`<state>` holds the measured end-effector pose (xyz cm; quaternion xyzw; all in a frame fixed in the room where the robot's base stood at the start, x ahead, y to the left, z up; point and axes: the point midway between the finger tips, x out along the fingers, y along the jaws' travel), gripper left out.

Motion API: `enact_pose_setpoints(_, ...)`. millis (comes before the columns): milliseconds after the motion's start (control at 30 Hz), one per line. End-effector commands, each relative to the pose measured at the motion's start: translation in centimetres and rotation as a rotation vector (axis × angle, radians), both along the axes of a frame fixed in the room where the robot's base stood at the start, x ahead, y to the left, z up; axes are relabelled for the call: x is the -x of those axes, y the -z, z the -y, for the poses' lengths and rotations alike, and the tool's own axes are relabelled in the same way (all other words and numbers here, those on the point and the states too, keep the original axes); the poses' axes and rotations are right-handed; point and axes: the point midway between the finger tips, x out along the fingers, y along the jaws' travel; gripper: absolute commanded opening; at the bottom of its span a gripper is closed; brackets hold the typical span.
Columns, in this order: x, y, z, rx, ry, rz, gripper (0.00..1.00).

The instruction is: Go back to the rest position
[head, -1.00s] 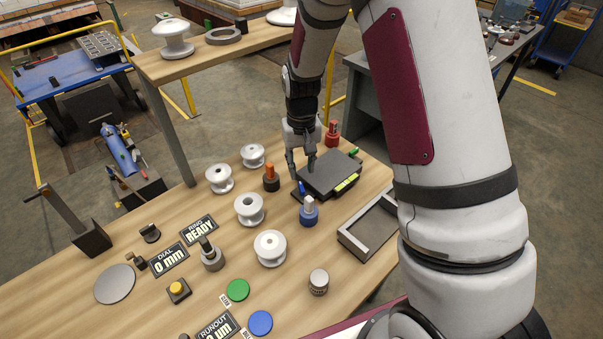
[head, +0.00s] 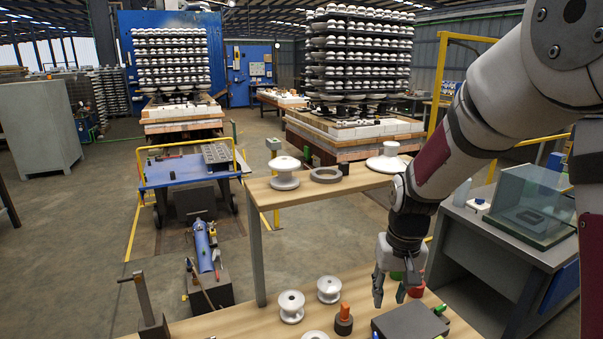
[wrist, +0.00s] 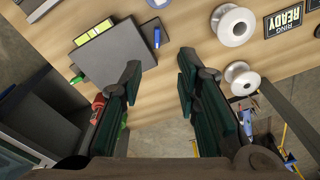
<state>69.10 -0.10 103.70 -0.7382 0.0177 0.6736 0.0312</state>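My gripper (head: 390,287) hangs fingers down above the back right of the workbench (head: 250,322) in the head view. It is open and empty; the wrist view shows its two dark green-padded fingers (wrist: 160,85) well apart, with bench top and floor between them. A dark grey box (head: 409,326) lies on the bench below and to the right of the gripper; it also shows in the wrist view (wrist: 112,55), with yellow labels and a blue marker beside it. My arm rises to the upper right of the head view.
White spool insulators (head: 291,306) and an orange-topped stamp (head: 344,320) stand left of the gripper. A raised shelf (head: 330,188) with more insulators and a grey ring (head: 326,175) is behind. A grey cabinet with a glass case (head: 520,205) stands to the right.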

Motion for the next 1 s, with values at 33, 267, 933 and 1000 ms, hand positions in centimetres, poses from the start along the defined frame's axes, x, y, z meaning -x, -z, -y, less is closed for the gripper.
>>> enact_pose_setpoints(33, 0.9, -2.1, 0.0, -0.003, -0.003, 0.026, 0.30)
enact_pose_setpoints(267, 6.1, -9.1, -0.1, -0.005, -0.022, 0.113, 0.30)
enact_pose_setpoints(933, 22.2, -17.0, 0.2, 0.037, -0.063, 0.336, 0.30)
enact_pose_setpoints(1000, 22.8, -17.0, 0.2, 0.041, -0.065, 0.344, 0.30)
